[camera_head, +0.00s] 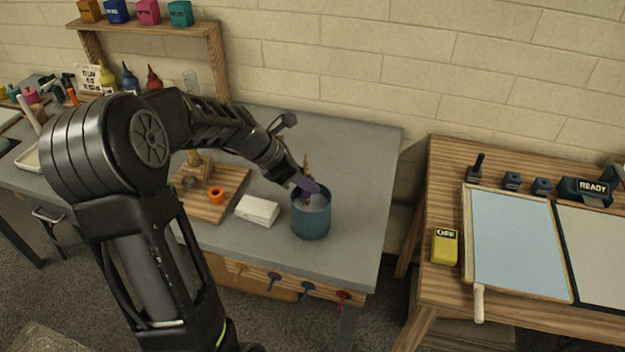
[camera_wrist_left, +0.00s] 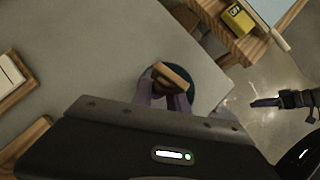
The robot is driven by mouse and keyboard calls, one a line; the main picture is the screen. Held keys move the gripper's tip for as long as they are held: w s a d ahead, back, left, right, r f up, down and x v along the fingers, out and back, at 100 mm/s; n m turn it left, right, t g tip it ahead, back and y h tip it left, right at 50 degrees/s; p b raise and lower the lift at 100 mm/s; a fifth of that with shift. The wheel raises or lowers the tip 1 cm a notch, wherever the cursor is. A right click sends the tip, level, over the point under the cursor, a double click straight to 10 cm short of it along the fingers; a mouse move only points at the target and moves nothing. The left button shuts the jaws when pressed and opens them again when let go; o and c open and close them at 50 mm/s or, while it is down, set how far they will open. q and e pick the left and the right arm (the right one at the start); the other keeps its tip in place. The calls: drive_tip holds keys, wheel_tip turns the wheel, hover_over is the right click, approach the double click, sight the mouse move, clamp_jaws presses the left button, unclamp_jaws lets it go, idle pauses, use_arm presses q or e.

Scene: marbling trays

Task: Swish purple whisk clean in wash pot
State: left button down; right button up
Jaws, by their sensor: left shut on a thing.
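The wash pot (camera_head: 310,222) is a teal round pot near the right front of the grey table, with a pale surface inside. My left gripper (camera_head: 304,186) is over its mouth, shut on the upright whisk, whose brown wooden handle (camera_head: 306,165) sticks up between the fingers. In the left wrist view the wooden handle (camera_wrist_left: 172,77) is between the fingertips (camera_wrist_left: 171,98), with the dark pot (camera_wrist_left: 208,85) around and behind them. The whisk's head is hidden, so its colour and depth in the pot cannot be told. My right gripper (camera_wrist_left: 267,102) shows small in the left wrist view, away from the pot.
A white folded cloth or stack (camera_head: 257,210) lies left of the pot, beside a wooden board (camera_head: 205,208) with an orange ring (camera_head: 216,195). Coloured pegs (camera_head: 307,291) line the table's front edge. A wooden table (camera_head: 447,295) with trays stands right, past a gap.

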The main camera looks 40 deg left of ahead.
use_arm(q)
drive_tip(key=shift+s, duration=0.15)
drive_tip(key=shift+s+d, duration=0.3)
drive_tip(key=shift+s, duration=0.4)
drive_tip(key=shift+s+d+p, duration=0.2)
drive_tip(key=shift+d+p, duration=0.2)
drive_tip(key=shift+d, duration=0.45)
drive_tip(key=shift+w, duration=0.1)
drive_tip(key=shift+w+d+p, duration=0.4)
drive_tip(key=shift+w+d, duration=0.2)
drive_tip(key=shift+w, duration=0.15)
